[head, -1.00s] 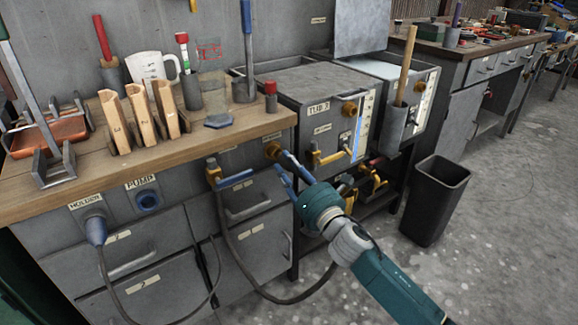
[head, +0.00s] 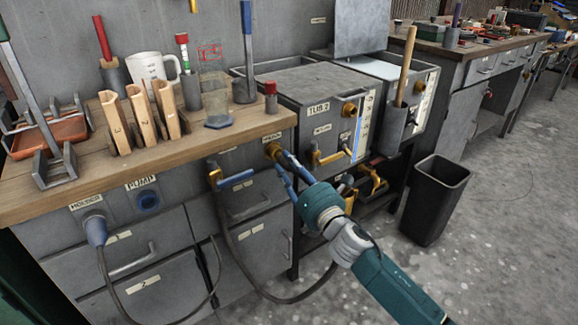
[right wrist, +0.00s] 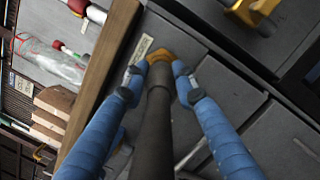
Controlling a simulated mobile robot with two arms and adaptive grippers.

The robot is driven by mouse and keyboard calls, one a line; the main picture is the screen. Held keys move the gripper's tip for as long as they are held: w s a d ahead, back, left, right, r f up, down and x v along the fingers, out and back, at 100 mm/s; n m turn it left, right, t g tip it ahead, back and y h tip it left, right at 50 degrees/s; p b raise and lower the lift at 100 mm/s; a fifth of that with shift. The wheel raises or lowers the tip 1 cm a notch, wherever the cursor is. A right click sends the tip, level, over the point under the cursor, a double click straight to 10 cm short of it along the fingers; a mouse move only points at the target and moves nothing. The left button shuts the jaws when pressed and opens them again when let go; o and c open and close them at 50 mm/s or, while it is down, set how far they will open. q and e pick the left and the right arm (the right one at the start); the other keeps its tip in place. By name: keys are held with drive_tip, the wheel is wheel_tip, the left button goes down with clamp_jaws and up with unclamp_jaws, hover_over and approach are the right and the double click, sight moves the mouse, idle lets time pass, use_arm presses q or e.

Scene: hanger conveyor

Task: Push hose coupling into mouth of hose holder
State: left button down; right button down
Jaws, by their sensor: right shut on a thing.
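The hose holder (head: 272,150) is a yellow-orange fitting on the grey cabinet front, just under the bench's right front edge. My right gripper (head: 279,160) is at its mouth, with its blue fingers reaching up and left. In the right wrist view the fingers (right wrist: 165,72) are shut on the end of the dark hose, at the hose coupling (right wrist: 157,76). The coupling lines up with the yellow-orange holder (right wrist: 160,55) and appears to meet it. How deep it sits is hidden. My left gripper is out of view.
The hose (head: 232,255) hangs in a loop from a yellow valve with a blue handle (head: 235,179) on the left. A grey tub (head: 310,85) with yellow fittings stands to the right. A dark bin (head: 436,200) stands on open floor.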

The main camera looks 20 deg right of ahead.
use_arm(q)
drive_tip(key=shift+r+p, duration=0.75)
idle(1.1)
use_arm(e)
drive_tip(key=shift+w+a+r, duration=0.1)
drive_tip(key=shift+w+a, duration=0.1)
drive_tip(key=shift+w, duration=0.45)
idle(1.0)
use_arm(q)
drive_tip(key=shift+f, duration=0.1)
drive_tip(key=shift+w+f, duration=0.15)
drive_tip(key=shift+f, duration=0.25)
use_arm(e)
drive_tip(key=shift+g, duration=0.3)
use_arm(q)
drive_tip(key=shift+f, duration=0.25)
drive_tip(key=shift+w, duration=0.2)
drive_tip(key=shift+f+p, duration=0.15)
drive_tip(key=shift+p, duration=0.15)
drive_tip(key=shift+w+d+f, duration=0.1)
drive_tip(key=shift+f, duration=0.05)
